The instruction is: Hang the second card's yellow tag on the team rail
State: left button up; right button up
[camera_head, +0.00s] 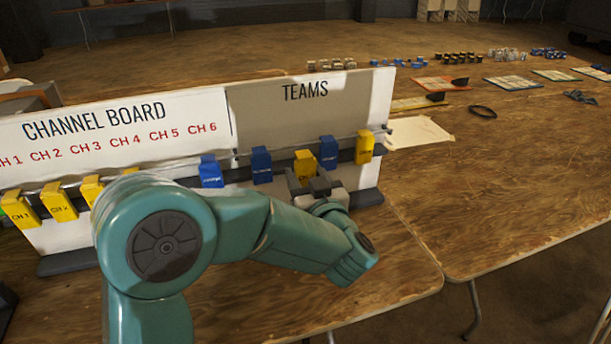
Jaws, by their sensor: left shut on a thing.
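The white board stands on the table, and its right half, the tan TEAMS panel (305,112), has the team rail (345,143) across its lower part. My left gripper (308,180) is at this rail, shut on a yellow tag (305,162). That tag is upright between two blue tags (262,162) (328,152); whether its hook sits on the rail I cannot tell. Another yellow tag (364,147) hangs at the rail's right end. My right gripper is out of view.
The channel board (95,128) on the left carries yellow tags (59,203) and a blue tag (211,171); my left arm hides part of it. A blank sheet (418,132), several cards (513,82) and small clips (460,57) lie behind. The right tabletop (510,190) is clear.

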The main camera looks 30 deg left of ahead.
pick_arm(q)
jog(key=shift+x, duration=3.45)
jog(key=shift+w+f+b, duration=0.1)
jog(key=shift+f+b, duration=0.2)
jog(key=shift+f, duration=0.35)
jog(key=o, duration=1)
jog(key=shift+o, duration=0.2)
